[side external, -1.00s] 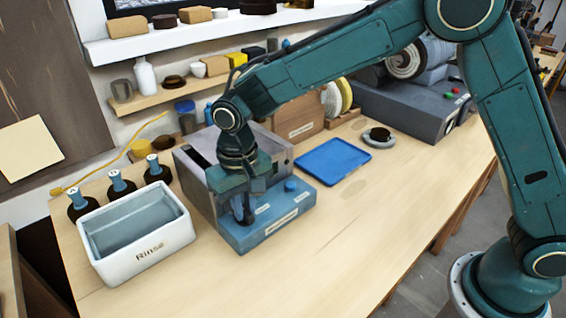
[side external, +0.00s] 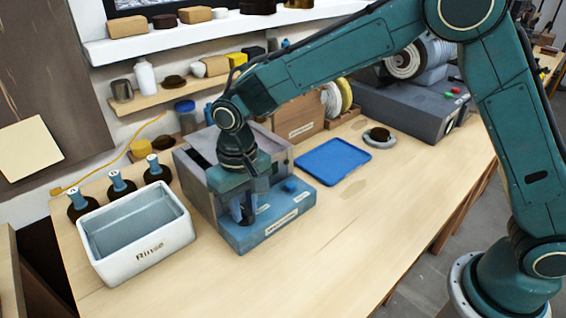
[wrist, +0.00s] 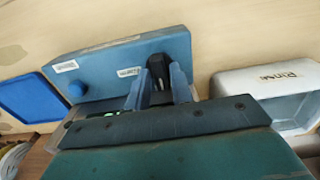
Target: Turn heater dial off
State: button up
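The heater is a grey box (side external: 190,163) with a blue front panel (side external: 268,226) carrying small white labels. A dark dial (wrist: 158,68) on the panel stands between my fingers in the wrist view; in the side view it is largely hidden by the gripper. A round blue knob (side external: 290,185) sits at the panel's other end and also shows in the wrist view (wrist: 76,88). My gripper (side external: 243,219) points down over the panel's left part. Its two fingers are apart, one on each side of the dark dial, with no clear contact visible.
A white rinse tub (side external: 140,245) stands left of the heater, with several dark bottles (side external: 118,184) behind it. A blue tray (side external: 333,162) lies to the right. A dark round part (side external: 380,137) sits beyond it. The front tabletop (side external: 330,250) is clear.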

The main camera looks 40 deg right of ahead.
aim_at(244, 210)
jog(key=shift+r, duration=0.1)
notch_tip(244, 210, up, 14)
dwell(0.7)
